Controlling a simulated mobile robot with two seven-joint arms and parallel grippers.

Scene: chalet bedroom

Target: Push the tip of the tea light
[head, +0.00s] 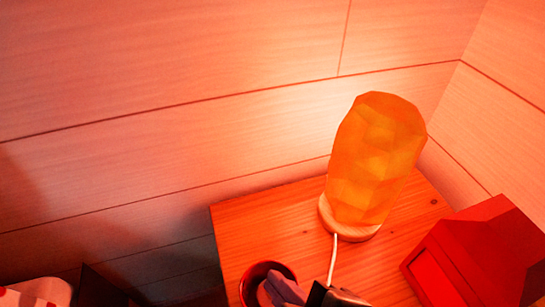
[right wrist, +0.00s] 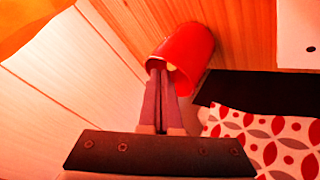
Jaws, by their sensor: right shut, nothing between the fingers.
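A red cup (head: 250,284) stands on the wooden bedside table, low in the head view. It also shows in the right wrist view (right wrist: 192,45), with its open mouth facing the camera. A small pale yellow patch (right wrist: 174,66) shows inside its mouth, likely the tea light; most of it is hidden by the fingers and the cup wall. My right gripper (head: 273,286) is shut and empty, its fingertips (right wrist: 157,66) at the cup's mouth. I cannot tell whether they touch the tea light. My left gripper is not in view.
The wooden table (head: 262,227) carries a glowing orange lamp (head: 376,155) behind the cup, with a white cord (head: 333,258) running close to my right gripper. A red house-shaped box (head: 470,255) stands at the right. A patterned red and white fabric (right wrist: 265,135) lies beside the table.

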